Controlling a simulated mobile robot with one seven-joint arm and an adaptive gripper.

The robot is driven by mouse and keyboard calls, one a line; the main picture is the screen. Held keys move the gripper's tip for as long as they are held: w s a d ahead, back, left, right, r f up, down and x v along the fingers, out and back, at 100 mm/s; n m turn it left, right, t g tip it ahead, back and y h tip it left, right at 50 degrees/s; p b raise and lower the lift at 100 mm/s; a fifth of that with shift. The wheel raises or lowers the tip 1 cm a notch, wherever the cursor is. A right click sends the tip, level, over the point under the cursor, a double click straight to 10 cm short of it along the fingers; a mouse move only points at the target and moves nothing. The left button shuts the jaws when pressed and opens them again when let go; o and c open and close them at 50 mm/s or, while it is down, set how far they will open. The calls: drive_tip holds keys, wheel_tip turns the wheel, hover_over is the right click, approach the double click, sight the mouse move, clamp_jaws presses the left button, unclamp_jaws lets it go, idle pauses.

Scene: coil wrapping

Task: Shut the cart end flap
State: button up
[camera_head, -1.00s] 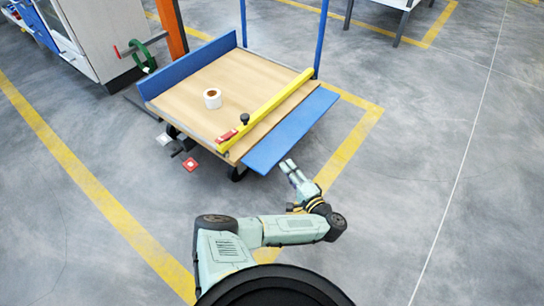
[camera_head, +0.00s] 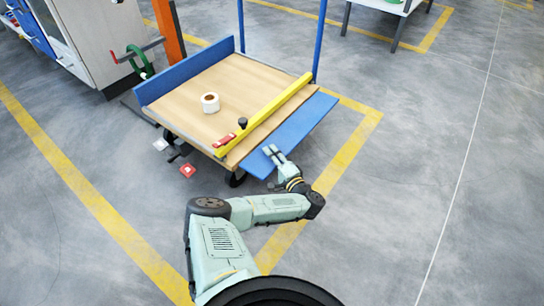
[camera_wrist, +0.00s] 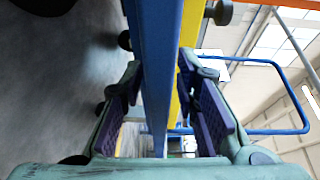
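The cart's blue end flap (camera_head: 300,132) lies folded down along the right side of the wooden deck (camera_head: 190,103) in the head view, roughly level with it. My gripper (camera_head: 271,150) is at the flap's near end, overlapping its outer edge. In the wrist view the flap (camera_wrist: 157,60) runs edge-on between the two spread fingers of my gripper (camera_wrist: 163,110), with a gap showing on each side. The fingers are open and do not appear to press on it.
A yellow bar (camera_head: 265,115) with a black knob and red handle crosses the deck beside the flap. A blue rail frame (camera_head: 321,35) rises at the back. Floor to the right is clear.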

drive_tip(key=shift+c, duration=0.4)
clamp_jaws()
idle(0.4)
